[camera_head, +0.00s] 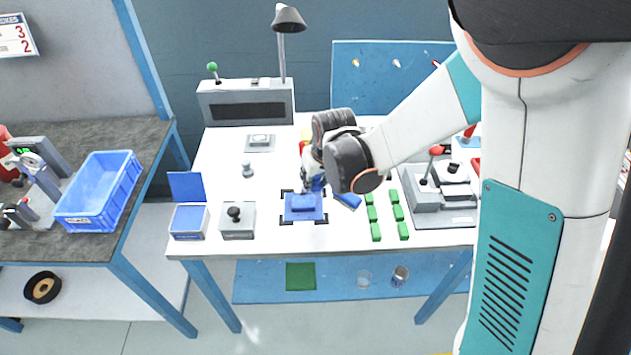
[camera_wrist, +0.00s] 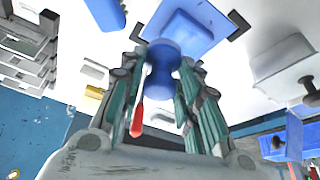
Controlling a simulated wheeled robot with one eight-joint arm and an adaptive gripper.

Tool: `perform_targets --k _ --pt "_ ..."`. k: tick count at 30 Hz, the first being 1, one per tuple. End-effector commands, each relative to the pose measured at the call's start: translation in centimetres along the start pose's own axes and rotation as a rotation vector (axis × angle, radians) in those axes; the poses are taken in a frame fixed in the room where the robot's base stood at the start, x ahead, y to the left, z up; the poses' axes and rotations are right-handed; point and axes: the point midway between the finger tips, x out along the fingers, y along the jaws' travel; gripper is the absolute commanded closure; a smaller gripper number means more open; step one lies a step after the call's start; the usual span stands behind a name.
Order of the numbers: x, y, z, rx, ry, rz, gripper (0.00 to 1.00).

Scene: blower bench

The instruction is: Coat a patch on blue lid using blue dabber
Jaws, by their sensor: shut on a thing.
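A blue lid (camera_head: 304,213) with a raised middle lies flat between black corner marks on the white table; it also shows at the top of the wrist view (camera_wrist: 210,18). My gripper (camera_head: 313,180) is just above and behind it in the head view. In the wrist view my gripper (camera_wrist: 165,70) is shut on the blue dabber (camera_wrist: 163,55), a round blue piece between the teal fingers. The dabber overlaps the lid's near edge in that view; I cannot tell whether they touch. No coated patch can be made out.
An open blue pad box (camera_head: 188,221) and a grey block with a black knob (camera_head: 237,220) stand left of the lid. Several green blocks (camera_head: 376,231) and a grey lever fixture (camera_head: 425,201) are to the right. A blue piece (camera_head: 348,200) lies close beside my gripper.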

Motion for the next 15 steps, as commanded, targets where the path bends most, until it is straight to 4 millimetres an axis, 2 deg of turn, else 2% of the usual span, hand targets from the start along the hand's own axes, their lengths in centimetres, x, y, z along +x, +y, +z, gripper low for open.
perform_targets --k 7,15 --pt "-2.2 0.2 -1.4 0.002 0.000 0.001 0.92" --pt "-2.8 0.3 -1.8 0.002 0.000 0.001 0.92"
